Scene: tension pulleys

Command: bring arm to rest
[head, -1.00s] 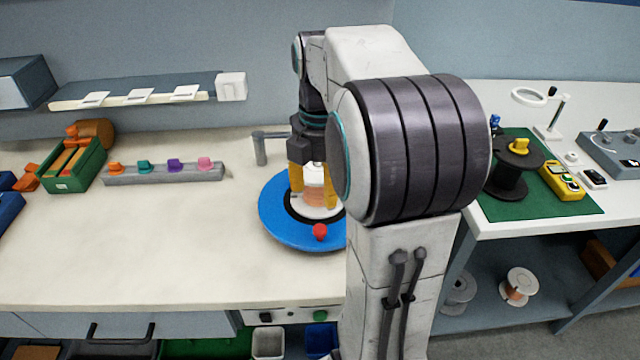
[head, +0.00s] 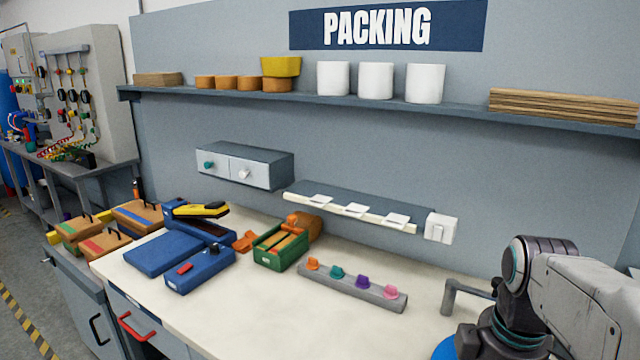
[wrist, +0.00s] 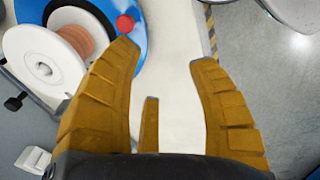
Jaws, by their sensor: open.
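My gripper (wrist: 165,62) shows in the wrist view with its yellow-brown fingers spread apart and nothing between them. Below the fingers are the pale bench top (wrist: 178,110) and, at the right, the grey floor. In the head view my arm reaches in at the lower right; the fingers are out of that frame, and only an edge of the turntable (head: 445,350) shows.
A grey rail with several coloured knobs (head: 352,287) lies on the bench. A grey post (head: 450,298) stands beside my arm. The front middle of the bench is clear.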

